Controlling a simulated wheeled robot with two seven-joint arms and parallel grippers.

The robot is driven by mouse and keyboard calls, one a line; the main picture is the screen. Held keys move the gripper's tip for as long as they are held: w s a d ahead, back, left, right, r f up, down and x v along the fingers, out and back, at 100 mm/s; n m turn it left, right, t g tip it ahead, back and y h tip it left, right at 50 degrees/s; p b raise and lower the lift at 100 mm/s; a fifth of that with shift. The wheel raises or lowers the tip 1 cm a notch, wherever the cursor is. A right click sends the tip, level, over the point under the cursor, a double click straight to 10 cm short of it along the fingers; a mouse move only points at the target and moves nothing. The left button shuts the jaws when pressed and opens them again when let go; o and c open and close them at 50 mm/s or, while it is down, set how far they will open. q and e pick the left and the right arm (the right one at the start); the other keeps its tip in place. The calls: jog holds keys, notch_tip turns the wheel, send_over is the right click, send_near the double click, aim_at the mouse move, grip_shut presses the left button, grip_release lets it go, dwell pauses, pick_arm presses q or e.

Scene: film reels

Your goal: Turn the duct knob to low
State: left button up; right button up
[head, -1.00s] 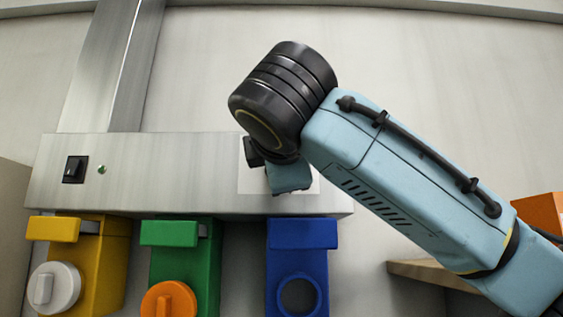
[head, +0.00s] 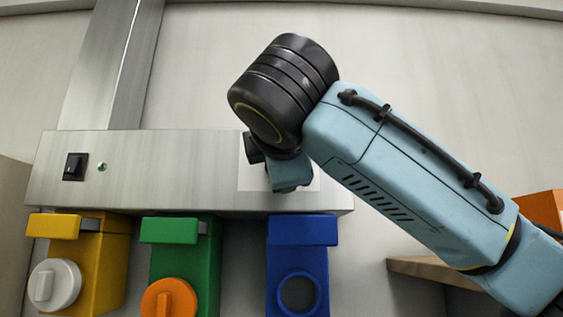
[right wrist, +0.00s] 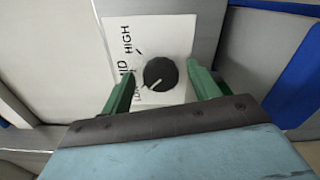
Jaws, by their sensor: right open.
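The round black duct knob (right wrist: 160,73) sits on a white label plate (right wrist: 182,35) in the right wrist view. The knob's white mark points down-left, toward LOW. My right gripper (right wrist: 161,76) is open, with one green finger on each side of the knob and visible gaps between. In the head view the white plate (head: 307,180) shows on the metal duct box, but my arm hides the knob. My left gripper is not in view.
The metal box (head: 200,170) carries a black switch (head: 75,167) and a small green light (head: 102,167). Below it hang yellow (head: 113,260), green (head: 205,260) and blue (head: 302,257) units. An orange box (head: 540,205) and a wooden shelf (head: 420,268) are at the right.

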jog(key=s+b, duration=0.4)
jog(key=s, duration=0.9)
